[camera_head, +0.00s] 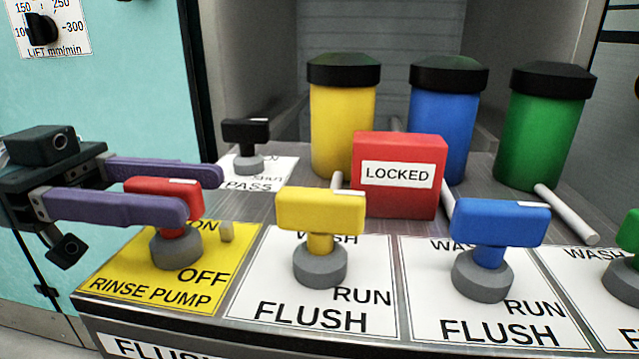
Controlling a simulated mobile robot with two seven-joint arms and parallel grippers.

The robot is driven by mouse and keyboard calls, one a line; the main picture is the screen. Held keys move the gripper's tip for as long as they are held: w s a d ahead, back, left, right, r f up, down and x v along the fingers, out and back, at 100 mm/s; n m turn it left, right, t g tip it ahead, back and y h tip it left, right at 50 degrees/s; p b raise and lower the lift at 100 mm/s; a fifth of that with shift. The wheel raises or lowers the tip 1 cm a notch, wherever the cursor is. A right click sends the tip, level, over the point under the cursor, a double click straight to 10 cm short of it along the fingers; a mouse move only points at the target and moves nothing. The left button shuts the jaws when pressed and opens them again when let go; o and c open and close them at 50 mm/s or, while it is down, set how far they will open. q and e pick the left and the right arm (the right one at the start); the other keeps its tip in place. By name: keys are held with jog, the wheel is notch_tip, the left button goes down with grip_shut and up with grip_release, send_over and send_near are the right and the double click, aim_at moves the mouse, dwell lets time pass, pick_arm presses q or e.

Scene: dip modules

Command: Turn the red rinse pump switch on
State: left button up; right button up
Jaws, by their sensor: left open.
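The red rinse pump switch (160,187) stands on a grey round base on the yellow RINSE PUMP plate (120,275) at the left of the panel. Its bar lies roughly crosswise, with a white mark at its right end. ON is printed behind and right of the base, OFF in front. My left gripper (203,192) comes in from the left with two purple fingers apart. The near finger passes in front of the red bar and hides its lower part; the far finger lies behind it. I cannot tell whether either finger touches it. My right gripper is out of view.
A yellow switch (320,212) and a blue switch (500,222) stand to the right, a black switch (246,132) behind. A red LOCKED block (398,203) and yellow, blue and green canisters stand further back.

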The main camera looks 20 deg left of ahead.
pick_arm(q)
jog(key=shift+x, duration=1.4)
grip_shut()
